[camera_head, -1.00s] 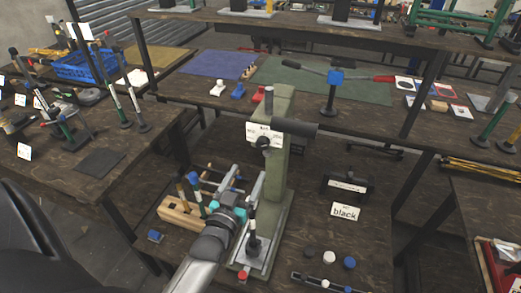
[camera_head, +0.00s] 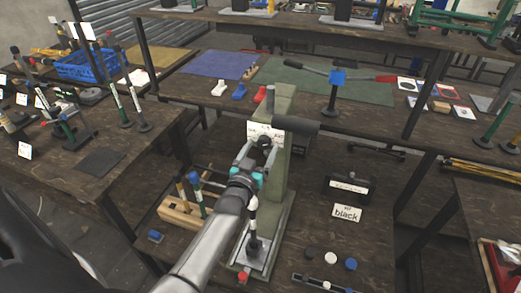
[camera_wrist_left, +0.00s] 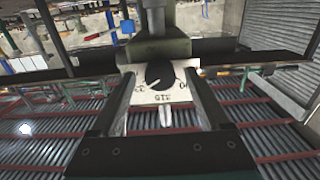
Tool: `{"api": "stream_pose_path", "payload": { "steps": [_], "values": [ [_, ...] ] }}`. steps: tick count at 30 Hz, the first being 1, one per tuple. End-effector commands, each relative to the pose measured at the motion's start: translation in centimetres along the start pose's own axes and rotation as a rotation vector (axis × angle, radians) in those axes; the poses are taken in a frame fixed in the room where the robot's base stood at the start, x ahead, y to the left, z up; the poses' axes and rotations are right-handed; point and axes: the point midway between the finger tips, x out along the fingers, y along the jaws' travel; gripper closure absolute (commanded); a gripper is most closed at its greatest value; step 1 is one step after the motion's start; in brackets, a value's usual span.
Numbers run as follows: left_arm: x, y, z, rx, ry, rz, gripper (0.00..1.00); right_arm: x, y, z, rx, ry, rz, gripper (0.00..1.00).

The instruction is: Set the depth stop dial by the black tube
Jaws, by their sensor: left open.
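The depth stop dial (camera_head: 264,142) is a black round knob on a white marked plate (camera_wrist_left: 148,96) on the green press (camera_head: 284,105). In the left wrist view the knob (camera_wrist_left: 160,75) shows a white pointer mark toward the lower left, near a number that looks like 33. My left gripper (camera_head: 258,153) is open, its fingers on either side of the dial plate; I cannot tell whether they touch. A card reading "black" (camera_head: 346,213) lies right of the press. My right gripper is out of view.
A black block with a white strip (camera_head: 348,188) stands behind the card. Black, white and blue caps (camera_head: 330,258) lie near the front. A dark cylinder (camera_head: 297,126) sticks out right of the dial. The bench between press and block is clear.

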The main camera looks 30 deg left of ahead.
Motion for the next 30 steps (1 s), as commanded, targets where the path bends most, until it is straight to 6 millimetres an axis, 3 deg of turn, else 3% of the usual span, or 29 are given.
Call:
{"api": "stream_pose_path", "payload": {
  "steps": [3, 24, 30],
  "values": [
    [-0.02, 0.0, 0.0, 0.0, 0.0, 0.0, 0.2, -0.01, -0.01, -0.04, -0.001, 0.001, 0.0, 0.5],
    [-0.06, 0.01, 0.04, 0.0, -0.001, 0.0, 0.99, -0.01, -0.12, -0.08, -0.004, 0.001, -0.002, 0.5],
    [-0.06, 0.02, 0.04, -0.004, -0.001, 0.0, 1.0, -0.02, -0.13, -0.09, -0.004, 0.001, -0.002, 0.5]
  ]
}}
